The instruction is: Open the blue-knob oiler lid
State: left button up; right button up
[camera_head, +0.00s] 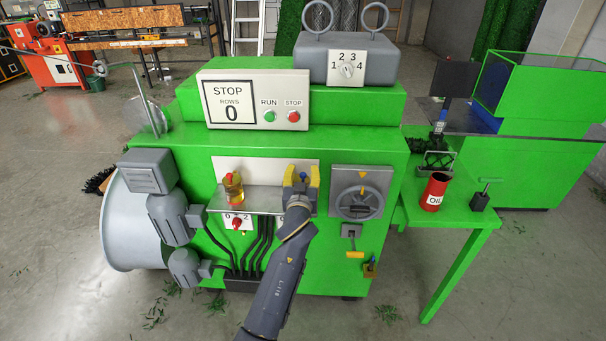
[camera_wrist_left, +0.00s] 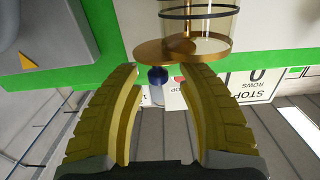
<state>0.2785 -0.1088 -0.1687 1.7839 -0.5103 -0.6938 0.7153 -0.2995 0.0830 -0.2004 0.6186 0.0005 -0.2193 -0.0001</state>
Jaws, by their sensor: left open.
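The blue knob (camera_wrist_left: 157,76) stands on the round brass lid (camera_wrist_left: 180,52) of a clear oiler cup (camera_wrist_left: 205,22), upside down in the left wrist view. A small blue spot of the knob shows in the head view (camera_head: 303,175) between my fingers; the rest of that oiler is hidden behind my gripper. My left gripper (camera_head: 302,175) has its yellow fingers open around the knob's area. In the wrist view the knob is between the fingertips (camera_wrist_left: 163,78), with visible gaps on both sides. My right gripper is not in view.
A second oiler (camera_head: 234,188) with a red-orange top and yellow oil stands left on the same metal shelf (camera_head: 265,203). A handwheel (camera_head: 359,202) is close on the right. A red oil can (camera_head: 435,192) stands on the green side table (camera_head: 455,215).

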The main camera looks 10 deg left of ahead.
aim_at(303, 174)
pick_arm(q)
notch_tip(303, 174, up, 10)
jog(key=shift+f, duration=0.15)
dwell(0.3)
